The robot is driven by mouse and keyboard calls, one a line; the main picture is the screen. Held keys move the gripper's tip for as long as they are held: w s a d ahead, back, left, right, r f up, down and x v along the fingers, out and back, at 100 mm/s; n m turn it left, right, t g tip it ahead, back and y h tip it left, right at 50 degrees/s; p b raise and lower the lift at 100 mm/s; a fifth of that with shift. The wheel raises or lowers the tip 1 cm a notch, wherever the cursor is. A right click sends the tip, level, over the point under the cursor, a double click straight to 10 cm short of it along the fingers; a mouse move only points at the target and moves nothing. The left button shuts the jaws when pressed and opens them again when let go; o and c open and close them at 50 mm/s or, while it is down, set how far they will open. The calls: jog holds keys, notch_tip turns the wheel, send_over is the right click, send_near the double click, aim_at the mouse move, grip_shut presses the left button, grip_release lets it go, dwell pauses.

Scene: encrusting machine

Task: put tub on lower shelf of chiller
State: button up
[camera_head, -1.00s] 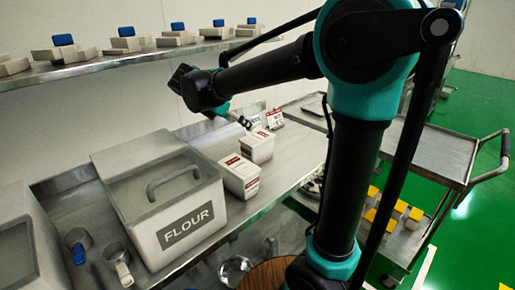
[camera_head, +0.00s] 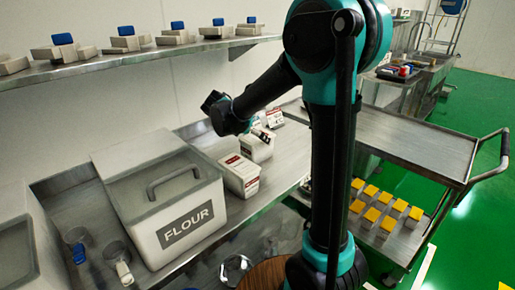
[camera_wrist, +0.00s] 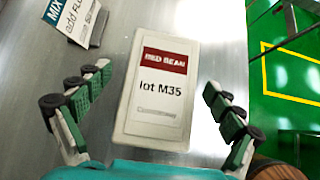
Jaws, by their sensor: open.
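A pale tub (camera_wrist: 157,95) with a red label reading RED BEAN, lot M35, sits on the steel counter, centred in the wrist view. In the head view, two similar tubs stand side by side: a nearer one (camera_head: 240,175) and a farther one (camera_head: 257,146). My gripper (camera_wrist: 150,108) is open, with one finger on each side of the RED BEAN tub and gaps between. In the head view, my gripper (camera_head: 262,132) is above the farther tub and partly hides it. No chiller can be made out.
A large FLOUR bin (camera_head: 165,200) stands left of the tubs on the counter. A shelf (camera_head: 130,55) with several blue-topped items runs above. A steel cart (camera_head: 430,150) with yellow-topped items stands at right.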

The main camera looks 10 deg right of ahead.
jog(key=x, duration=0.4)
jog(key=shift+f, duration=0.1)
jog(key=shift+c, duration=0.2)
jog(key=c, duration=2)
